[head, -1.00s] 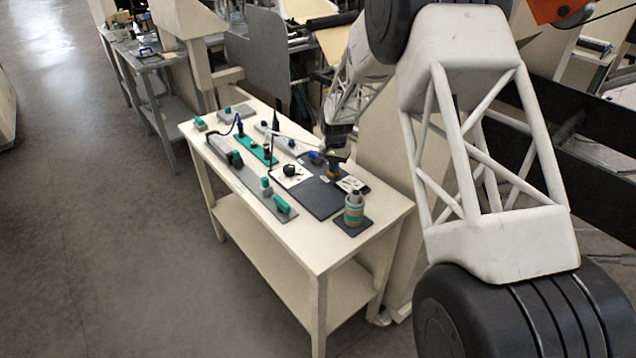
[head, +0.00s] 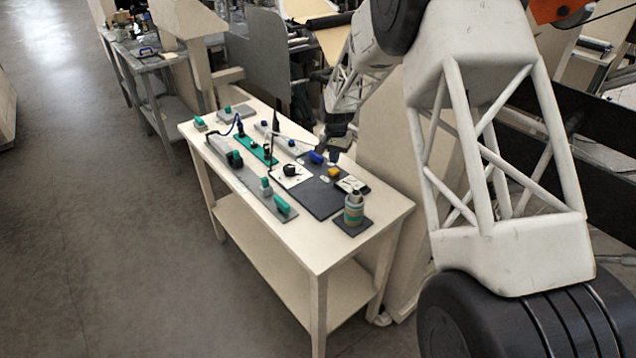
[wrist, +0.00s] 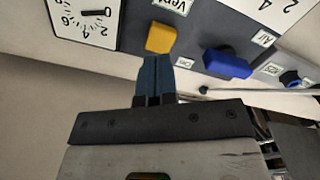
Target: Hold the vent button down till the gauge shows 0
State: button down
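The yellow vent button (wrist: 160,38) sits beside the "Vent" label on a dark panel (head: 322,199). The button also shows uncovered in the head view (head: 335,172). My gripper (wrist: 155,62) has its two blue fingers together with nothing between them. Its tips appear just short of the button in the wrist view, and in the head view my gripper (head: 323,149) is behind and above it, apart from it. The white gauge (wrist: 72,22) is partly cut off in the wrist view. Its black needle points at the 0 mark.
A blue knob or lever (wrist: 228,64) labelled "Air" is right of the button in the wrist view. A can (head: 354,210) stands at the table's near right. Green-handled parts (head: 282,204) lie along the left side. The table's front corner (head: 318,262) is bare.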

jog(key=shift+r, duration=0.9)
jog(key=shift+s+d+r, duration=0.1)
jog(key=shift+r, duration=0.15)
jog(key=s+d+r+n+t, duration=0.1)
jog(key=s+d+r, duration=0.6)
jog(key=s+r, duration=0.35)
jog(key=s+d+r, duration=0.6)
jog(key=s+r, duration=0.4)
jog(key=s, duration=0.2)
jog(key=s+d, duration=0.2)
jog(key=s, duration=0.9)
jog(key=s+d+r+n+t, duration=0.1)
jog(key=s+d, duration=0.2)
jog(key=s, duration=0.8)
jog(key=s+d+r, duration=0.1)
jog(key=s+d, duration=0.2)
jog(key=s, duration=0.8)
jog(key=shift+s+d+n+t, duration=0.15)
jog(key=shift+d+n+t, duration=0.15)
jog(key=shift+n, duration=0.1)
